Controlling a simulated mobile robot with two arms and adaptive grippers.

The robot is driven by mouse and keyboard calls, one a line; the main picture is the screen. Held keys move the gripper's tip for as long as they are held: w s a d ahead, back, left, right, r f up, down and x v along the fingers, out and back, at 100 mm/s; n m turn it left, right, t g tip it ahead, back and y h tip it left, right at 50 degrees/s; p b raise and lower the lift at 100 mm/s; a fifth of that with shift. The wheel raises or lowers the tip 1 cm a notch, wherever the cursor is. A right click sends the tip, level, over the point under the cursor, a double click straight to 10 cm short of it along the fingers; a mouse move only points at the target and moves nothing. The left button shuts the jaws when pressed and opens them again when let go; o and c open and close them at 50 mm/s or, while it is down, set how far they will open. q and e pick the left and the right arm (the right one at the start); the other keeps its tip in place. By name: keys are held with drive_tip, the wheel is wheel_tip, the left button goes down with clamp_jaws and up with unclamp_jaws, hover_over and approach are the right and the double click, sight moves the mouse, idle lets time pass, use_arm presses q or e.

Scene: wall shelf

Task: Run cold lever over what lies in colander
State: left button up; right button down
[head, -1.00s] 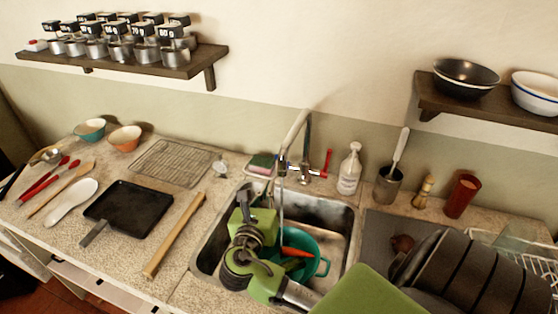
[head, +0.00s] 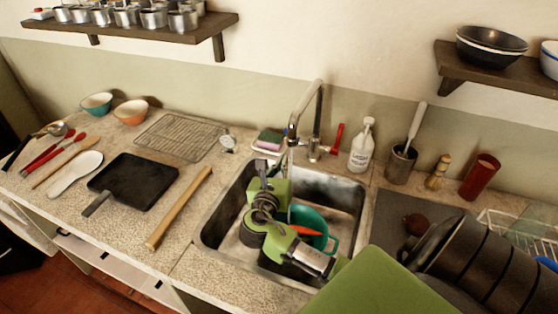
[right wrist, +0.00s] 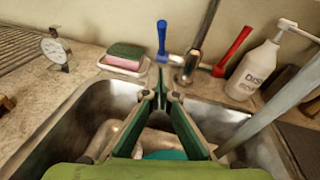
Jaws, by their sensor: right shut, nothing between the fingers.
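The teal colander (head: 333,243) sits in the sink (head: 210,232), with an orange carrot (head: 304,230) in it; my right arm hides part of both. In the right wrist view only a sliver of teal shows below my fingers. The cold lever (right wrist: 162,38) is blue and stands upright left of the faucet (right wrist: 190,68); the red lever (right wrist: 233,50) is on its right. My right gripper (right wrist: 160,92) is shut and empty, its tips in front of and below the blue lever, apparently apart from it. In the head view my right gripper (head: 268,182) is over the sink. My left gripper is not seen.
A sponge on a dish (right wrist: 124,60) and a small dial (right wrist: 55,48) stand left of the faucet. A soap bottle (right wrist: 258,70) stands right. A grey band crosses the wrist view's right side; I cannot tell if it is spout or water.

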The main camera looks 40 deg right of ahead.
drive_tip(key=w+d+r+p, duration=0.1)
drive_tip(key=w+d+r, duration=0.1)
drive_tip(key=w+d, duration=0.2)
drive_tip(key=shift+d+p, duration=0.35)
drive_tip(key=shift+d, duration=0.2)
